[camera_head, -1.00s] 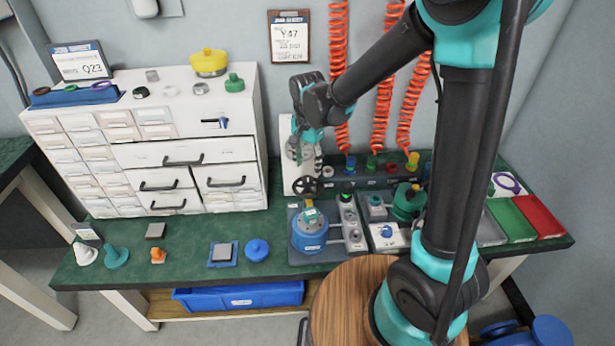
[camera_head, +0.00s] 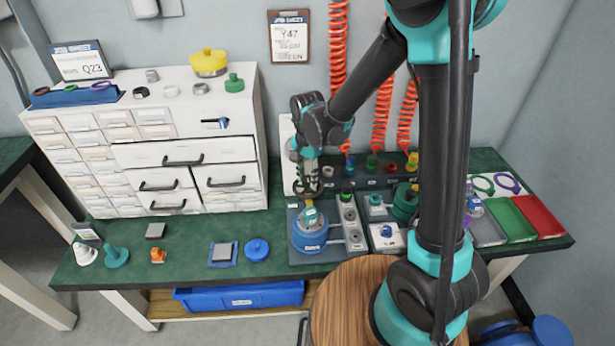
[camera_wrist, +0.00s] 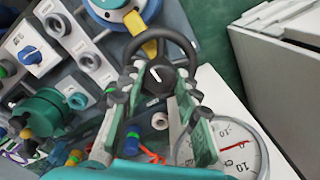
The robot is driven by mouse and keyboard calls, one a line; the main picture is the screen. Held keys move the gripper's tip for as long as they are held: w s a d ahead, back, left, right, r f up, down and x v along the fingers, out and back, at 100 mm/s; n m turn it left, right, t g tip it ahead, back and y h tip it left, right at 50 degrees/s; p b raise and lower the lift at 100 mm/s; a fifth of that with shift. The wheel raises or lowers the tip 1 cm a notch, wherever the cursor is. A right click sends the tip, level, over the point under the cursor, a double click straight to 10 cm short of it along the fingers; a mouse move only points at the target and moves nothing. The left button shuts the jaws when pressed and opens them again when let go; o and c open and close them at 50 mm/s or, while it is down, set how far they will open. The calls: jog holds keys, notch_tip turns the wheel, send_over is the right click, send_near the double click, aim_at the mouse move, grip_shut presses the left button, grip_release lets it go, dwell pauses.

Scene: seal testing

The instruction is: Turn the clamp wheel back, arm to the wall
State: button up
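The black clamp wheel (camera_wrist: 158,76) has a round rim and a hub with a white mark. A yellow arm (camera_wrist: 135,22) reaches from under the wheel over the blue round test pot (camera_head: 309,236), away from the wall. The pot's edge is at the top of the wrist view (camera_wrist: 98,12). My gripper (camera_head: 308,180) is above the wheel and hides most of it in the head view. In the wrist view my gripper (camera_wrist: 157,88) is open, its fingers apart on either side of the hub. I cannot tell whether they touch the wheel.
A round gauge (camera_wrist: 238,152) on a white panel stands close to my gripper. The white drawer cabinet (camera_head: 185,150) is to the left. Red coiled hoses (camera_head: 383,120) hang behind on the right. A socket strip (camera_head: 352,225) and a green pot (camera_head: 405,203) stand right of the wheel.

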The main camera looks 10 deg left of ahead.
grip_shut()
